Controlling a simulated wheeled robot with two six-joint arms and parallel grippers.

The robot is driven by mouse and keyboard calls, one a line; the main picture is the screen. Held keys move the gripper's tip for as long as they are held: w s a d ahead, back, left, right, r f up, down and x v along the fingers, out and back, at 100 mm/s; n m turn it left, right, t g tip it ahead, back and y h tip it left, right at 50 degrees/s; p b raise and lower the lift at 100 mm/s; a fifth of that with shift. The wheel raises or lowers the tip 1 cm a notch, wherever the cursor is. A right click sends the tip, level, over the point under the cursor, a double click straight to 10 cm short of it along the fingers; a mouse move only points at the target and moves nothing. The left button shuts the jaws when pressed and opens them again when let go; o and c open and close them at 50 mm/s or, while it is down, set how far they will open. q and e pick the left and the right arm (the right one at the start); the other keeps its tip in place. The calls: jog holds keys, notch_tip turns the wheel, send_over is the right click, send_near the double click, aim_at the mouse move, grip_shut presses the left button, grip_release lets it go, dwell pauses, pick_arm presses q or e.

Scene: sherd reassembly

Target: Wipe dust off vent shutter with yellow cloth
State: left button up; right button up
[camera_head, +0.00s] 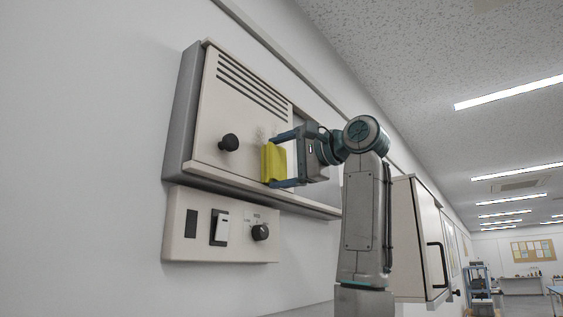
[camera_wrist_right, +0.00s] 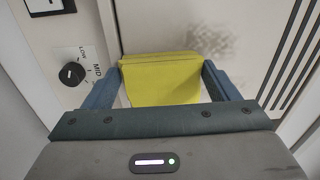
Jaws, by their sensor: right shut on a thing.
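The vent shutter (camera_head: 240,103) is a cream panel with dark slots near its top and a black knob (camera_head: 229,142) at its lower left. A greyish dust patch shows on the panel in the right wrist view (camera_wrist_right: 190,43), just beyond the cloth, and faintly in the head view (camera_head: 262,133). My right gripper (camera_head: 280,160) is shut on the folded yellow cloth (camera_wrist_right: 160,82), which sits between its two fingers. The cloth (camera_head: 270,163) is at the lower right of the panel, below the dust. I cannot tell whether it touches the panel. My left gripper is out of view.
Below the shutter is a control panel (camera_head: 180,235) with a dark rectangle, a white rocker switch (camera_head: 221,228) and a black dial (camera_head: 260,232). A ledge runs along the shutter's bottom edge. A cream cabinet with a dark handle (camera_head: 436,262) stands to the right of my arm.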

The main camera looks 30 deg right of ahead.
jog(key=shift+s+a+f+b, duration=0.1)
jog(key=shift+s+a+b, duration=0.1)
jog(key=shift+a, duration=0.25)
jog(key=shift+s+a+f+b, duration=0.1)
jog(key=shift+s+a+b, duration=0.1)
jog(key=shift+a, duration=0.4)
jog(key=shift+r, duration=0.3)
notch_tip(320, 180, up, 3)
jog(key=p, duration=0.2)
jog(key=shift+p, duration=0.3)
jog(key=shift+r+p, duration=1.3)
jog(key=shift+r, duration=0.45)
jog(key=shift+r+p, duration=2.25)
jog(key=shift+r, duration=0.8)
jog(key=shift+f, duration=0.1)
